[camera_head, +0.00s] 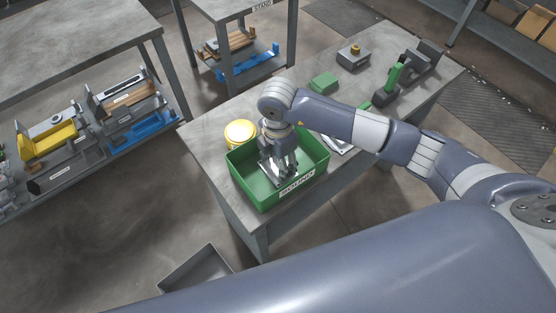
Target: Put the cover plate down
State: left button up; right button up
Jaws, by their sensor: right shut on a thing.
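My left gripper is not in view.
A yellow round container (240,133) stands behind the bin. A green block (323,83), a grey block with a brass knob (353,57) and a green-handled clamp (394,78) stand farther back on the table (207,127). A grey open box (196,272) lies on the floor.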

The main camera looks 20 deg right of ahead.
jog(key=o, duration=1.4)
jog(key=shift+o, duration=0.7)
jog(key=shift+r, duration=0.1)
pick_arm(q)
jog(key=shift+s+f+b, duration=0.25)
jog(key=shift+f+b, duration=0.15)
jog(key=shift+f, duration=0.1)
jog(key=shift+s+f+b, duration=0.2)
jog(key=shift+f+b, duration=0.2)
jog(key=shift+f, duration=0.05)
pick_arm(e)
notch_tip(320, 180, up, 12)
jog(key=shift+s, duration=0.1)
